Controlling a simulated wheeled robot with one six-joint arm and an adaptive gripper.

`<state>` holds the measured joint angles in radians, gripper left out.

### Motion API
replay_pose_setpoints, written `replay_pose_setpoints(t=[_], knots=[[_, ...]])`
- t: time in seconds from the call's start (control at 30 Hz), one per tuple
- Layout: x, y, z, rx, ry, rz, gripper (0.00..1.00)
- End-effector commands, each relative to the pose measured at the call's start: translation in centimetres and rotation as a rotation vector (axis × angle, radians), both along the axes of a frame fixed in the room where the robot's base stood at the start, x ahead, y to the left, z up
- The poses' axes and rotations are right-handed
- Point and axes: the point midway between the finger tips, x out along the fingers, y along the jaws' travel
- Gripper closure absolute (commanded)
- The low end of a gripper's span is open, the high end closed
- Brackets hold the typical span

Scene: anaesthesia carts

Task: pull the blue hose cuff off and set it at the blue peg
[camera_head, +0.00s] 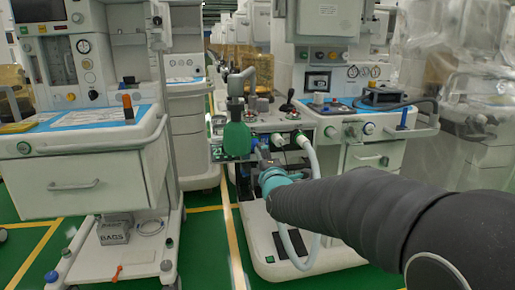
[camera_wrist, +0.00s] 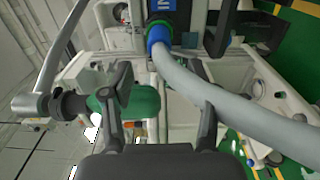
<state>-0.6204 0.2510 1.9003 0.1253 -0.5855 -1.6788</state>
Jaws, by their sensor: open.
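The blue hose cuff (camera_wrist: 158,36) shows in the wrist view at the upper middle, on the end of a thick grey hose (camera_wrist: 225,102) and against a dark port with a blue label. The hose curves down to the right. My gripper (camera_wrist: 162,88) is open, its dark fingers spread with part of the hose between or in front of them; I cannot tell which. The cuff lies beyond the fingertips, apart from them. In the head view my arm hides most of the gripper. A small upright blue peg (camera_head: 404,118) stands on the right cart's ledge.
A green breathing bag (camera_head: 237,140) hangs left of my gripper and also shows behind the left finger in the wrist view (camera_wrist: 143,102). A metal tube (camera_wrist: 62,55) runs at left. A white hose (camera_head: 312,160) loops beside my arm. An orange peg (camera_head: 128,107) is on the left cart.

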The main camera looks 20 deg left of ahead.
Motion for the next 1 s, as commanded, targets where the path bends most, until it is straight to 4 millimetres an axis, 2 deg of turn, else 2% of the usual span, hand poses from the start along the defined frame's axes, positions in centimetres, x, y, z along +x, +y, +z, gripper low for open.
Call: replay_pose_setpoints(t=[0.27, 0.43, 1.0], knots=[[0.0, -0.1, 0.1, 0.001, 0.002, -0.001, 0.41], [0.7, 0.3, 0.3, 0.002, 0.002, -0.001, 0.41], [6.4, 3.8, 0.0, 0.003, 0.003, -0.001, 0.41]])
